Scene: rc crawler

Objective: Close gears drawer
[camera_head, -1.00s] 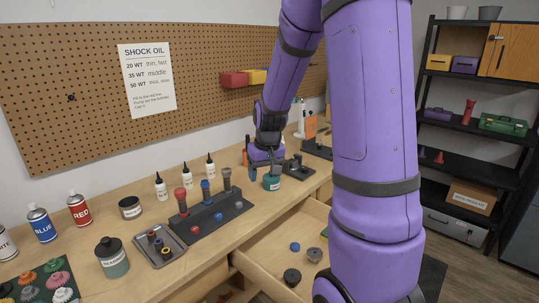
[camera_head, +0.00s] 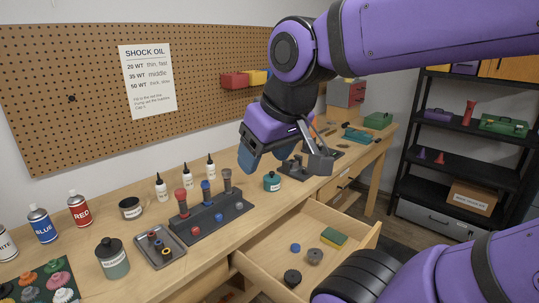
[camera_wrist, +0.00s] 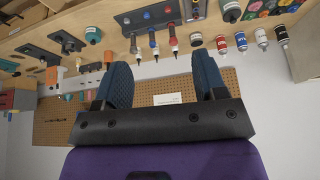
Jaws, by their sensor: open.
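A wooden drawer (camera_head: 290,227) stands pulled out from the bench in the head view, lower middle. Inside it lie dark round parts (camera_head: 292,278), a small blue part (camera_head: 295,247) and a green-and-yellow block (camera_head: 333,237). No label shows, so I cannot tell if this is the gears drawer. My gripper (camera_head: 264,162) is up over the bench, above and behind the drawer, touching nothing visible. In the wrist view (camera_wrist: 163,82) its two blue fingers are apart with nothing between them. My arm hides the drawer's near right corner. The drawer is not seen in the wrist view.
The bench (camera_head: 150,215) carries a black shock stand (camera_head: 213,222), a small parts tray (camera_head: 160,250), a teal jar (camera_head: 272,181), bottles and spray cans. Another drawer front shows shut further right. A black shelf rack (camera_head: 455,155) stands at the right.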

